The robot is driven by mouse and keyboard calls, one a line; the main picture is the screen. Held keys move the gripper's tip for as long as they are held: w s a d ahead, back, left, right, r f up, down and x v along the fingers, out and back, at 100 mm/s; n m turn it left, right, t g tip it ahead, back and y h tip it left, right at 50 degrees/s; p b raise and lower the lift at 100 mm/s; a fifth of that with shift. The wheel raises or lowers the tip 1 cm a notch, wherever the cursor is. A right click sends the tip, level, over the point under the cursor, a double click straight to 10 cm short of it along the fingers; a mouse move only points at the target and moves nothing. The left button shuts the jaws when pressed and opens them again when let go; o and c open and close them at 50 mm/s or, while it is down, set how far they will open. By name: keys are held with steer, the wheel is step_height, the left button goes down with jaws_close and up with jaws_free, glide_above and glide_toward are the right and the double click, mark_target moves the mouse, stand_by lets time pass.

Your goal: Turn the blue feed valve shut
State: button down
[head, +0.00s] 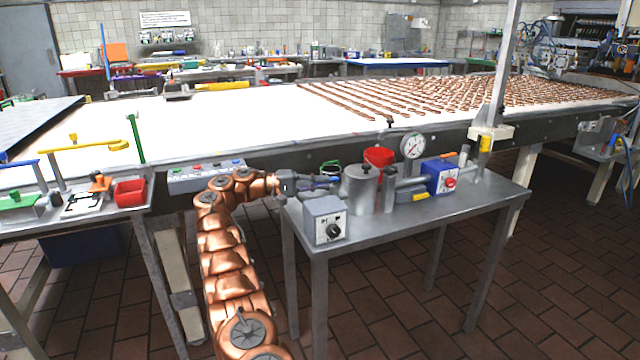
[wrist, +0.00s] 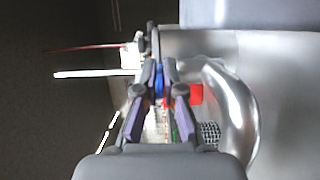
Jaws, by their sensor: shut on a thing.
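My gripper (head: 322,183) reaches in from the left over the small steel table, just left of the metal cylinder. In the wrist view, my gripper (wrist: 159,88) has its two dark fingers closed on the blue feed valve (wrist: 158,80). Only a narrow blue strip of the valve shows between the fingertips. In the head view I cannot make the valve out apart from the fingers. How far the valve is turned cannot be told.
The steel table (head: 440,215) holds a metal cylinder (head: 359,190), a grey box with a black knob (head: 325,221), a red bucket (head: 379,158), a dial gauge (head: 413,146) and a blue box (head: 440,176). A long white conveyor (head: 230,120) runs behind.

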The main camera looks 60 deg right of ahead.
steer(key=shift+w+a+h+b, duration=0.1)
steer(key=shift+w+h+b, duration=0.15)
steer(key=shift+b, duration=1)
steer(key=shift+b, duration=0.45)
steer(key=b, duration=0.2)
steer(key=shift+r+n+t+h+b, duration=0.25)
steer(key=shift+n+t+h+b, duration=0.05)
steer(key=shift+h+b, duration=0.05)
steer(key=shift+s+a+r+t+b, duration=0.1)
steer(key=shift+t+b, duration=0.2)
steer(key=shift+b, duration=0.6)
steer(key=b, duration=0.2)
steer(key=n+h+b, duration=0.1)
steer(key=b, duration=0.1)
steer(key=shift+s+f+t, duration=0.25)
steer(key=shift+t, duration=0.15)
steer(key=n+t+h+b, duration=0.1)
steer(key=b, duration=0.5)
steer(key=shift+s+f, duration=0.1)
steer(key=shift+s, duration=0.3)
steer(key=shift+s+t+b, duration=0.1)
steer(key=shift+t+b, duration=0.2)
steer(key=shift+b, duration=0.1)
